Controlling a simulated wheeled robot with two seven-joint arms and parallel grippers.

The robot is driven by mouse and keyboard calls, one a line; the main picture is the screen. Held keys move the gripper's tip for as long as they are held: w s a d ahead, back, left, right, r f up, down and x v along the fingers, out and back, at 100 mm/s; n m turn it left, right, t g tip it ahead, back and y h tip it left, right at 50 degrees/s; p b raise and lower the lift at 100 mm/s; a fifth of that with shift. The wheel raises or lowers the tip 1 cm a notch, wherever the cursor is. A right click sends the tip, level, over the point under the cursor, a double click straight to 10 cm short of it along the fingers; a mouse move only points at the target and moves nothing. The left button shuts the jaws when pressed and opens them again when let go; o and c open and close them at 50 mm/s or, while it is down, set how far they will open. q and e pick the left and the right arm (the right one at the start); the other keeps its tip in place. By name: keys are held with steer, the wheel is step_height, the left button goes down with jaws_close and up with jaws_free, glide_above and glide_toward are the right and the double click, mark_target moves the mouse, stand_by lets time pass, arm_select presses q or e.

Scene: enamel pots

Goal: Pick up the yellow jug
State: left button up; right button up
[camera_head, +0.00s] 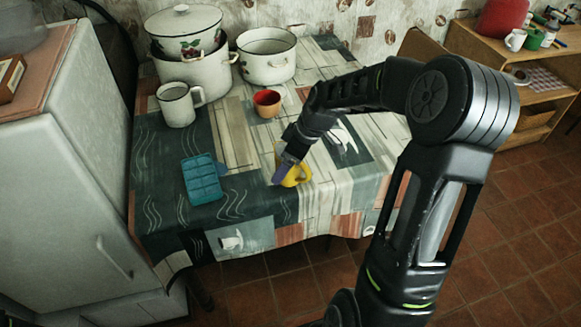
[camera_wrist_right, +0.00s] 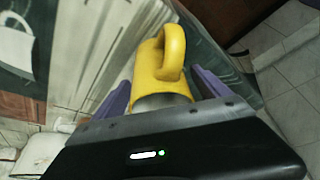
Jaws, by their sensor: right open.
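The yellow jug (camera_head: 297,176) stands near the front edge of the table in the head view, partly hidden by my right gripper (camera_head: 281,170). In the right wrist view the yellow jug (camera_wrist_right: 163,75) shows its handle side, between the two purple fingers of my right gripper (camera_wrist_right: 162,95). The fingers are apart, one on each side of the jug. I cannot tell whether they touch it. The jug's lower part in that view is hidden behind the gripper body. My left gripper does not show in either view.
A blue tray (camera_head: 203,179) lies left of the jug. A red cup (camera_head: 267,103), a white mug (camera_head: 177,104) and white pots (camera_head: 266,56) stand farther back. A white fridge (camera_head: 70,165) borders the table at left. The table's front edge is close to the jug.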

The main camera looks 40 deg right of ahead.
stand_by(0.6)
steer(key=c, duration=1.8)
steer(key=shift+r, duration=0.2)
steer(key=shift+r, duration=4.85)
